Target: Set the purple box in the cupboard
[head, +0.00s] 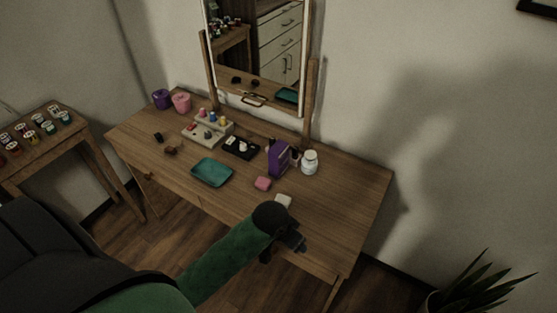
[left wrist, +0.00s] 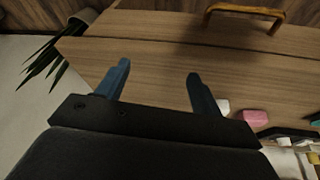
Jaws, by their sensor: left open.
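The purple box (head: 278,158) stands upright on the wooden dressing table (head: 345,195), right of its middle, beside a white jar. My left gripper (head: 291,244) is near the table's front edge, closer to me than the box and apart from it. In the left wrist view, its two fingers (left wrist: 158,88) are spread with nothing between them. The purple box cannot be made out there. A cupboard with drawers and doors (head: 281,48) shows only as a reflection in the mirror. My right gripper is not in view.
Near the box are a white jar (head: 310,162), a pink block (head: 263,184), a white block (head: 283,200), a black tray (head: 240,147) and a teal tray (head: 212,172). A side table (head: 45,145) holds several small items. A plant (head: 475,285) stands at right. The table's right end is clear.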

